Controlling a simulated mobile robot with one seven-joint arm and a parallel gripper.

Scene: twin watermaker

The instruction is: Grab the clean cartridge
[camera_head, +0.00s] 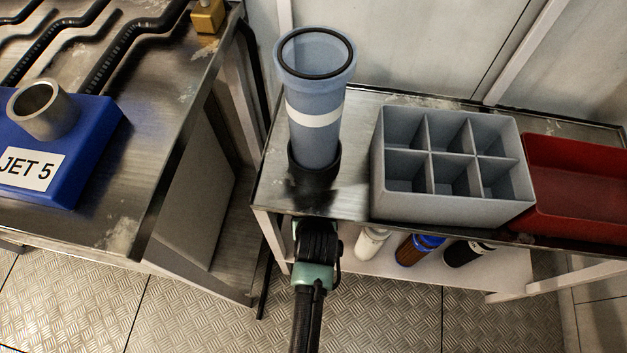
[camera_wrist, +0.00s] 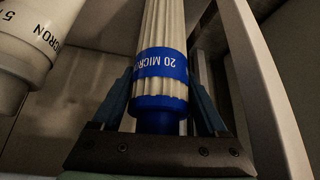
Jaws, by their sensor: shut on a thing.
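A white pleated cartridge (camera_wrist: 163,28) with a blue "20 MICRON" band and a blue end stands between the fingers of my gripper (camera_wrist: 161,100) in the wrist view. The fingers are shut on its blue lower end. The pleats I see look white and clean; its top runs out of the picture. In the head view the wrist reaches under the front edge of the small table, so the fingers and this cartridge are hidden there.
A white "5 MICRON" cartridge (camera_wrist: 28,45) stands close at left. Lower shelf (camera_head: 390,272): white, brown blue-capped (camera_head: 412,250) and black (camera_head: 462,252) cylinders. Above: a blue housing (camera_head: 313,135), an empty grey divided crate (camera_head: 450,205), a red bin (camera_head: 580,215). A workbench (camera_head: 120,180) is left.

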